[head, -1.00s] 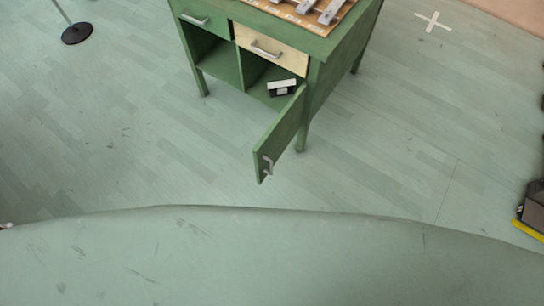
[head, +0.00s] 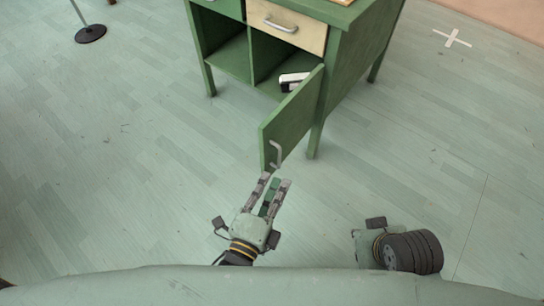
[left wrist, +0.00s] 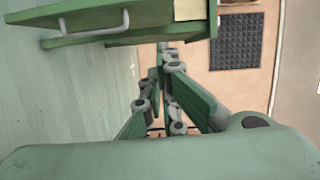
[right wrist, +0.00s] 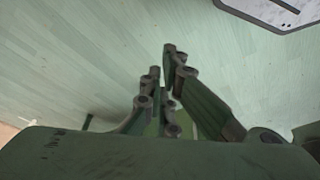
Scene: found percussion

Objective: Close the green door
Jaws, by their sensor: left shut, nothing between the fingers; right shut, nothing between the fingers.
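The green door (head: 292,122) of the cabinet (head: 345,75) stands open, swung out towards me, with a metal handle (head: 275,154) near its free edge. My left gripper (head: 275,181) is shut and empty, just below the door's free lower corner in the head view. In the left wrist view the door (left wrist: 55,16) and its handle (left wrist: 93,27) lie above and left of the left gripper (left wrist: 163,48); I see no contact. My right gripper is at lower right in the head view, its fingers hidden there. The right wrist view shows its fingers (right wrist: 168,50) shut and empty over floor.
A white-and-black object (head: 292,80) lies inside the open compartment. A cream drawer (head: 286,28) sits above it. A round black stand base (head: 90,33) is at upper left. The floor around the door is clear. A dark-framed panel (right wrist: 275,12) shows in the right wrist view.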

